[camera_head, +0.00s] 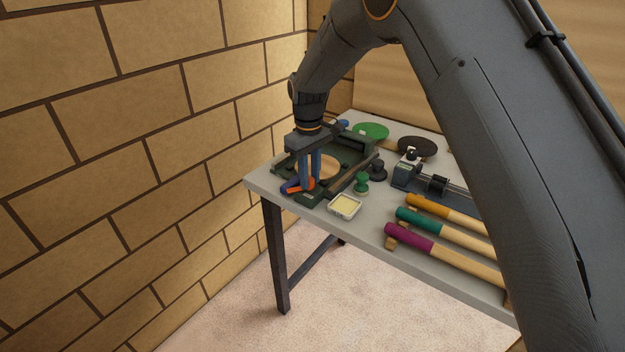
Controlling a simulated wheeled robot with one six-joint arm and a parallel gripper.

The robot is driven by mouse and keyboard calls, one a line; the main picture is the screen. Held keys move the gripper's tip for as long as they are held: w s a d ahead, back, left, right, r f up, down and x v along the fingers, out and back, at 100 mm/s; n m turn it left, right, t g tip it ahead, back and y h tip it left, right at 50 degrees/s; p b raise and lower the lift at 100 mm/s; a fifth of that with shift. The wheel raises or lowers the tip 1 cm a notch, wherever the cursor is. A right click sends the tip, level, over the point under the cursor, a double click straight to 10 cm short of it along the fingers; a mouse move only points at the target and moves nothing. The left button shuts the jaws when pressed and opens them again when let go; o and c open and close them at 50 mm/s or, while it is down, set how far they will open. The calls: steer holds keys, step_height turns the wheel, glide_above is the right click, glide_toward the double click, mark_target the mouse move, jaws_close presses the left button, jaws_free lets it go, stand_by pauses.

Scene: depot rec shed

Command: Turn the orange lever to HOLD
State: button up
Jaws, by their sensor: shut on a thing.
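The orange lever (297,187) sits at the front left corner of a dark green device (318,197) on the table. A blue-purple part shows right beside the lever. My gripper (310,180) points down over this corner, its two blue-grey fingers shut on the orange lever. The fingers hide part of the lever. No HOLD mark can be read at this size, so I cannot tell which setting the lever points at. A round tan disc lies in the middle of the device, behind the fingers.
The grey table (372,223) stands near a block wall (140,150). To the right are a small tray (344,207), a green knob (362,184), a dark knob (378,171) and a clamp-like tool (432,184). Purple (408,237), green and orange handles lie at the front right. Paddles (371,131) lie behind.

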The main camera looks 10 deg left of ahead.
steer(key=m, duration=0.3)
steer(key=m+b, duration=0.1)
steer(key=m, duration=0.1)
steer(key=shift+s+a+m, duration=0.15)
steer(key=shift+a+m, duration=0.15)
steer(key=m, duration=0.4)
steer(key=shift+m+b, duration=0.4)
steer(key=shift+m, duration=0.3)
steer(key=o, duration=1)
steer(key=shift+o, duration=0.2)
steer(key=shift+d, duration=0.1)
steer(key=shift+r+b, duration=1.25)
steer(key=shift+r, duration=2.65)
